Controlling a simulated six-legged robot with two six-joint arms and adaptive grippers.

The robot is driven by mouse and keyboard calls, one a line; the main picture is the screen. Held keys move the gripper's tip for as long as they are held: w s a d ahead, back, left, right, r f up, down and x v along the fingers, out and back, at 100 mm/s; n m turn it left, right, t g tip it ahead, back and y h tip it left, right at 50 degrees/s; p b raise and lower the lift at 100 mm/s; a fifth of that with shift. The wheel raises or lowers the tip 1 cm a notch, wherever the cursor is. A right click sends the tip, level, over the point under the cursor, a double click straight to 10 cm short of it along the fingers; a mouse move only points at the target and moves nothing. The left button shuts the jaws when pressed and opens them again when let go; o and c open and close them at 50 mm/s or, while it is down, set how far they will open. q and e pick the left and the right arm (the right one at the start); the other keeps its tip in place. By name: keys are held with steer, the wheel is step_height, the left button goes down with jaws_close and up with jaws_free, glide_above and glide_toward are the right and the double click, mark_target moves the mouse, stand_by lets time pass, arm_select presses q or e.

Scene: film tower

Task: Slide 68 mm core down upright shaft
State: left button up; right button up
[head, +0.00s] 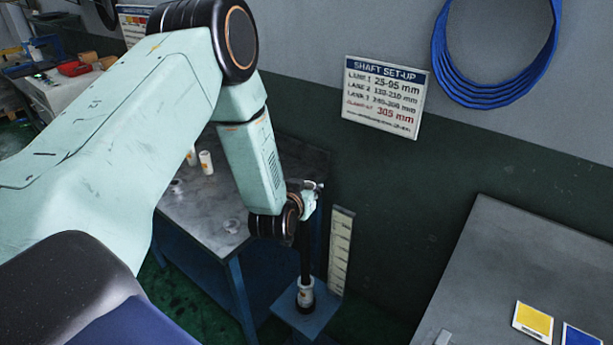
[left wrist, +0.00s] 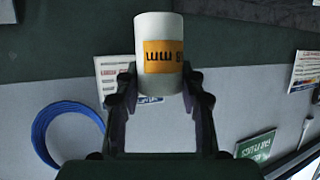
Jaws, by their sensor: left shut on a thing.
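My left gripper (head: 312,188) is above the top of the dark upright shaft (head: 306,250). In the left wrist view its two fingers (left wrist: 160,100) are shut on a white core (left wrist: 158,95) with an orange label; the label appears upside down and its number is only partly readable. The held core is mostly hidden by the gripper in the head view, and I cannot tell whether it is around the shaft top. Another white core with an orange mark (head: 305,292) sits low around the shaft, on the blue stand (head: 288,312). My right gripper is not in view.
A pale scale board (head: 341,250) stands just right of the shaft. A workbench (head: 200,210) to the left carries white cores (head: 206,162). A grey table (head: 500,270) with colored cards is at right. A set-up sign (head: 384,95) and blue coil (head: 440,60) hang on the wall.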

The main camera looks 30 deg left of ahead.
arm_select(q)
steer(key=shift+a+f+b, duration=0.55)
steer(key=shift+a+f, duration=0.15)
steer(key=shift+d+f+b, duration=0.5)
steer(key=shift+f+b, duration=0.1)
steer(key=shift+b, duration=0.05)
steer(key=shift+f, duration=0.25)
steer(key=shift+s+a+f+b, duration=0.1)
steer(key=shift+a+f+b, duration=0.3)
steer(key=shift+f+b, duration=0.45)
steer(key=shift+f, duration=0.25)
steer(key=shift+d+f+b, duration=0.35)
steer(key=shift+f+b, duration=0.3)
steer(key=shift+b, duration=0.1)
steer(key=shift+a+f+b, duration=0.15)
steer(key=shift+f+b, duration=0.25)
steer(key=shift+f, duration=0.15)
steer(key=shift+a+f+b, duration=0.15)
steer(key=shift+f+b, duration=0.25)
steer(key=shift+f, duration=0.35)
steer(key=shift+d+f+b, duration=0.2)
steer(key=shift+d+b, duration=0.05)
steer(key=shift+b, duration=0.15)
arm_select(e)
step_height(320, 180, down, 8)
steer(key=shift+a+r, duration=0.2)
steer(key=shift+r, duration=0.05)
